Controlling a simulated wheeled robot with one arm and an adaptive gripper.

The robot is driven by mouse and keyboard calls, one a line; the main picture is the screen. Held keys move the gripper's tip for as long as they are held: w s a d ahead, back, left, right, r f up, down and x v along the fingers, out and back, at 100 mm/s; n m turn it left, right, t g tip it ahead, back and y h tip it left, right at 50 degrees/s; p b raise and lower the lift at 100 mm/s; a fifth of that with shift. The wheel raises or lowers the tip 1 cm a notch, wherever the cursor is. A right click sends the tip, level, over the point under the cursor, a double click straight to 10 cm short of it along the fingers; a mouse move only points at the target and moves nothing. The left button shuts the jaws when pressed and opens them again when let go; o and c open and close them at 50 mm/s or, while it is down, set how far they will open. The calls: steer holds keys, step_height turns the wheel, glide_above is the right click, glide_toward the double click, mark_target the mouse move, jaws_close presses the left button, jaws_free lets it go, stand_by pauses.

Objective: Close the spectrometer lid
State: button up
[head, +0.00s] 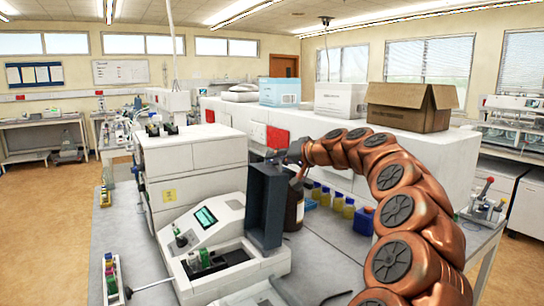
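The spectrometer (195,235) is a white instrument on the grey bench, with a small lit screen (206,217) on its sloped front. Its dark grey lid (263,205) stands upright, so it is open. A dark open well (222,262) shows at the lid's foot. My copper-coloured arm curves in from the right. My gripper (294,158) is at the upper right edge of the lid, partly hidden behind it. I cannot tell whether it touches the lid or whether its fingers are open.
A dark brown bottle (294,207) stands just right of the lid. Several small yellow-capped bottles (337,201) and a blue container (364,219) stand further right, close to my arm. A white cabinet instrument (190,165) is behind the spectrometer. A rack of vials (111,277) is at left.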

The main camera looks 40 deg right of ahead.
steer(key=shift+w+a+f, duration=0.1)
steer(key=shift+w, duration=0.3)
jaws_close()
steer(key=shift+a, duration=0.25)
